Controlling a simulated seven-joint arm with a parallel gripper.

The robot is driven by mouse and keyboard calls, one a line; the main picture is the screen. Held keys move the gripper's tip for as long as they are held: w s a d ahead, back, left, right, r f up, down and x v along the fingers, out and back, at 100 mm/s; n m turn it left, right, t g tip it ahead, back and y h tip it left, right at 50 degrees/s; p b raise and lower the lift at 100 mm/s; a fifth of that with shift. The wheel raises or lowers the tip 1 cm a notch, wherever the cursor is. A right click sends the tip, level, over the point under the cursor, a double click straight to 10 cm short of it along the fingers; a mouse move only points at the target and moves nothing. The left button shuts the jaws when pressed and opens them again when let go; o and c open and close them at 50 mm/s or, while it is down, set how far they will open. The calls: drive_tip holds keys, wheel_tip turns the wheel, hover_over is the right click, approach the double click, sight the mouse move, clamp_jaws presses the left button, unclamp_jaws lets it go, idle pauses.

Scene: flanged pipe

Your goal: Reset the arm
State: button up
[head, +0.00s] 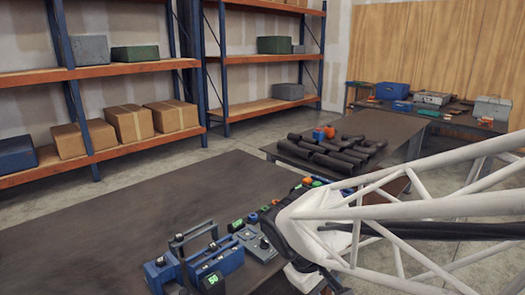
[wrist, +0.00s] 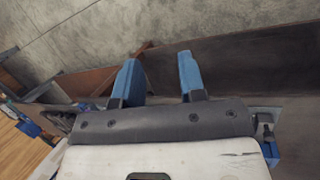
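My gripper (wrist: 158,72) shows in the wrist view with its two blue fingers apart and nothing between them. Beyond the fingers are bare concrete floor and a dark table surface. In the head view my white truss arm comes in from the right and its black joint hangs over the right part of the near table (head: 110,225). The gripper fingers cannot be made out there. No flanged pipe can be clearly picked out.
Blue devices with handles (head: 205,262) and a grey-blue box (head: 255,243) stand on the near table beside my arm. Black pipe-like pieces (head: 335,155) lie on a table behind. Shelves (head: 130,68) stand at the back left. The near table's left part is clear.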

drive_tip(key=s+d+r+m+t+y, duration=0.3)
drive_tip(key=s+d+r+m+y, duration=0.1)
drive_tip(key=s+d+r+m, duration=0.1)
drive_tip(key=shift+s+d+r+m, duration=0.2)
drive_tip(key=shift+s+d+m, duration=0.6)
drive_tip(key=shift+m, duration=0.2)
idle(1.9)
